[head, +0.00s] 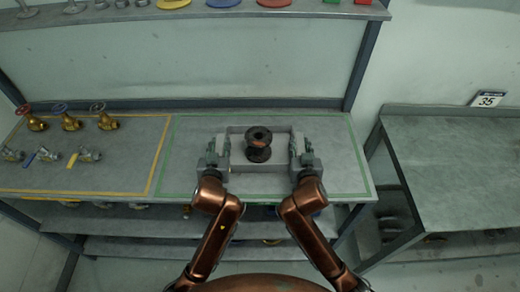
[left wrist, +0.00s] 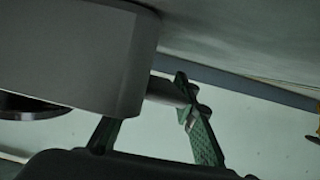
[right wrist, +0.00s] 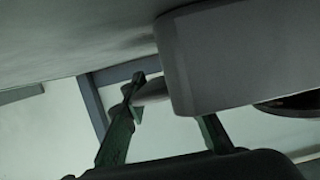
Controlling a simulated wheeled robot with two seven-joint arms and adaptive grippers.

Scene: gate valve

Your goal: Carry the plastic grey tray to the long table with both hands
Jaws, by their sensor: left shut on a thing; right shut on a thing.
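The grey plastic tray (head: 266,183) is over the green-outlined part of the long table (head: 342,150) in the head view. A dark, rusty spool-shaped valve part (head: 259,146) stands upright in it. My left gripper (head: 220,150) is shut on the tray's left side, and my right gripper (head: 299,150) is shut on its right side. The tray's grey wall fills much of the left wrist view (left wrist: 75,50) and the right wrist view (right wrist: 225,55). I cannot tell whether the tray rests on the table or hangs just above it.
Several brass valves (head: 70,122) and smaller silver valves (head: 48,157) stand in the yellow-outlined area on the left. A shelf (head: 320,10) with coloured discs is above the back. Another grey table (head: 455,160) is on the right, with a gap between.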

